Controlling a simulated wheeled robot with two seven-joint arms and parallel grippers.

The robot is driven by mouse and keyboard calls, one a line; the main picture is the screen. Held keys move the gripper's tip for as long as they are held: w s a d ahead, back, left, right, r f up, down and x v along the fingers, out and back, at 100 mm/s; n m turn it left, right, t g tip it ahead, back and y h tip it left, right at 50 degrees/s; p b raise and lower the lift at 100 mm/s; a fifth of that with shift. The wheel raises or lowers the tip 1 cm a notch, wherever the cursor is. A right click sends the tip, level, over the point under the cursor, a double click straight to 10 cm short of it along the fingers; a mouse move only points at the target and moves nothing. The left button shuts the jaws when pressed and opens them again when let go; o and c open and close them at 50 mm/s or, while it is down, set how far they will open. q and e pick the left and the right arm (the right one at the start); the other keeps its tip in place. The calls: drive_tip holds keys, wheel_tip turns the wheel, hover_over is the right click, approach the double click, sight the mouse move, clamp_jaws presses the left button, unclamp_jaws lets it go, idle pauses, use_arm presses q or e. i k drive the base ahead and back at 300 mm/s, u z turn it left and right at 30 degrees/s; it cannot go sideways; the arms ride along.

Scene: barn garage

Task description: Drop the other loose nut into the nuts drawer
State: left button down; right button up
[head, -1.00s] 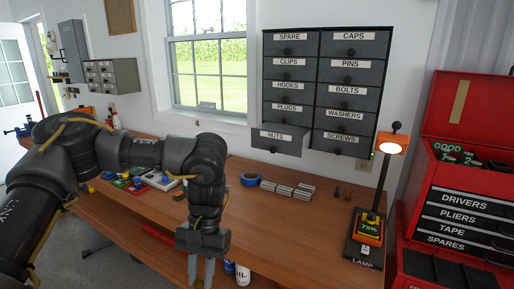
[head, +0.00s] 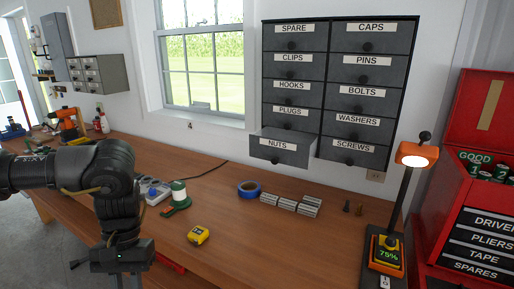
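The nuts drawer (head: 280,149) is the bottom-left drawer of the dark wall cabinet; it is pulled out, and its inside is hidden from this angle. I cannot make out a loose nut anywhere. My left gripper (head: 122,268) hangs down at the lower left, over the bench's front side, far from the drawer. Its fingertips are cut off or hidden, so I cannot tell whether it holds anything. My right gripper is not in view.
A lamp (head: 413,155) stands at right, beside a red tool chest (head: 457,222). The front middle bench is clear.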

sight(278, 155)
drive_tip(key=z, duration=0.35)
drive_tip(key=i, duration=0.85)
drive_tip(key=z, duration=0.85)
